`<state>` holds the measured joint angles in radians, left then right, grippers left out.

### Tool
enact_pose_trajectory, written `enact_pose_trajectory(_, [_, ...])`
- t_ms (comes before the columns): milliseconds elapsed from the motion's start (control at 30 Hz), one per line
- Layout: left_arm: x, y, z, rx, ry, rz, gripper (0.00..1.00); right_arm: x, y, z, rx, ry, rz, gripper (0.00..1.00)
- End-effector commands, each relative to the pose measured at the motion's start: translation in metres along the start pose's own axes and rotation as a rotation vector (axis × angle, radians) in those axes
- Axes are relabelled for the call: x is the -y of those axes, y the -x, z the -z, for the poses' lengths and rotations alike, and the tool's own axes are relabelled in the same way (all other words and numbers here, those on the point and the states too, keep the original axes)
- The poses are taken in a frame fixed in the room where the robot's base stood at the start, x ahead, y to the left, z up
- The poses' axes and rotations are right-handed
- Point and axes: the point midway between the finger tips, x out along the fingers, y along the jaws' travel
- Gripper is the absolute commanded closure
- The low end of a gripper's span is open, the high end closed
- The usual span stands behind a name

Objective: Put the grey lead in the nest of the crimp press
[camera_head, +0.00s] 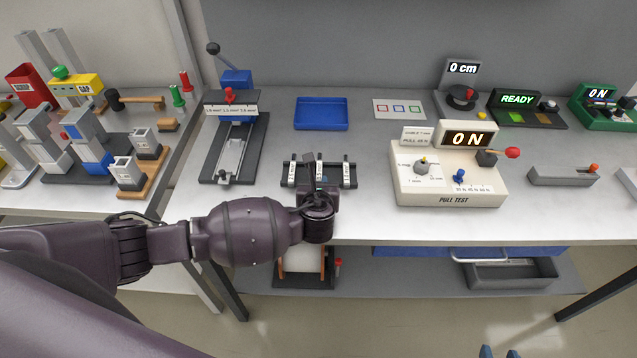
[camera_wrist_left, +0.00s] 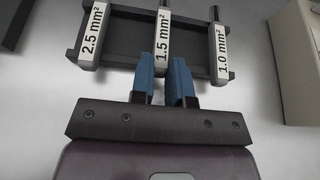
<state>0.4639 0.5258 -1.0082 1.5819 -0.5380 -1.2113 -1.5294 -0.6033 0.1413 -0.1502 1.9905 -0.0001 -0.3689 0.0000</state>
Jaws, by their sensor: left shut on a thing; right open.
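My left gripper (camera_head: 318,190) is at the front of the small dark rack (camera_head: 303,182). In the left wrist view its blue fingers (camera_wrist_left: 167,80) are shut at the middle place, just below the label (camera_wrist_left: 163,32) reading 1.5 mm². What they hold is mostly hidden between them; it seems to be the grey lead, though its colour does not show. The crimp press (camera_head: 238,150), with a blue head, a black-knobbed lever and a long grey bed, stands left of the rack. Its nest is too small to make out. My right gripper (camera_head: 498,353) shows only two blue fingertips, apart and empty, at the bottom edge.
A blue tray (camera_head: 321,113) lies behind the rack. A card with coloured squares (camera_head: 399,109) lies further back. Bare table lies between the press and the rack.

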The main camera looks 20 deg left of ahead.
Motion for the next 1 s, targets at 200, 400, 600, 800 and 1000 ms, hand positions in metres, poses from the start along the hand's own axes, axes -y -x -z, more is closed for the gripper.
enact_pose_trajectory(200, [0.0000,-0.0003,0.0008,0.000,0.000,0.000,1.00,-0.0004,0.0023,-0.0040,0.008,-0.001,-0.001,0.57])
enact_pose_trajectory(400, [0.0000,-0.0017,0.0043,-0.001,-0.001,0.000,1.00,-0.0002,0.0011,-0.0032,0.005,0.000,-0.001,0.57])
enact_pose_trajectory(600, [0.0000,-0.0016,0.0038,0.000,-0.001,0.000,0.59,0.0000,-0.0015,0.0014,-0.004,0.001,0.001,0.57])
enact_pose_trajectory(800, [-0.0001,-0.0016,0.0036,0.000,-0.001,0.000,0.59,0.0001,-0.0036,0.0050,-0.011,0.003,0.002,0.57])
enact_pose_trajectory(1000, [-0.0002,-0.0026,0.0054,0.001,0.000,0.000,0.59,0.0006,-0.0066,-0.0019,-0.008,0.004,0.002,0.57])
